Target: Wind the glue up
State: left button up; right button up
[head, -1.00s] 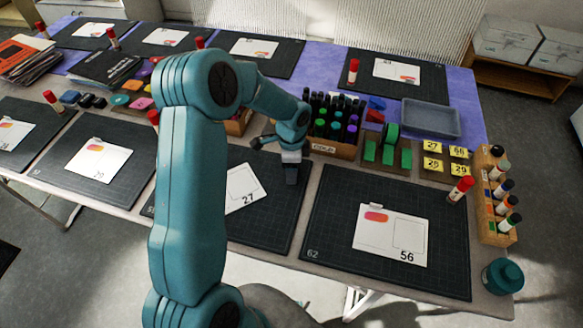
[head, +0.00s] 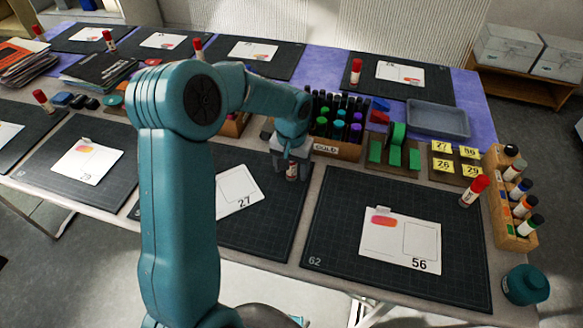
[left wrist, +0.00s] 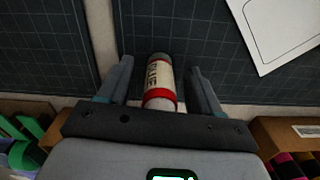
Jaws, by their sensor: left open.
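A glue stick (left wrist: 160,82) with a cream label and red bands is between the two fingers in the left wrist view, with gaps on both sides. In the head view a small part of this glue stick (head: 292,172) shows under the gripper, partly hidden by it. I cannot tell how far its glue is wound out. My right gripper is not in view.
Another red-capped glue stick (head: 474,190) stands on the right mat (head: 330,215) with card 56 (head: 400,240).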

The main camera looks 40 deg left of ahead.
pick_arm(q)
jog(key=n, duration=0.1)
jog(key=n+b, duration=0.1)
jog(key=n, duration=0.1)
jog(key=shift+f+n+b, duration=0.25)
jog(key=shift+n+b, duration=0.05)
jog(key=n+b, duration=0.1)
jog(key=n, duration=0.2)
jog(key=shift+n, duration=0.4)
jog(key=n+b, duration=0.1)
jog(key=n, duration=0.2)
jog(key=shift+n, duration=0.3)
jog(key=n, duration=0.1)
jog(key=n+b, duration=0.1)
jog(key=n, duration=0.1)
jog(key=shift+r, duration=0.25)
jog(key=c, duration=1.1)
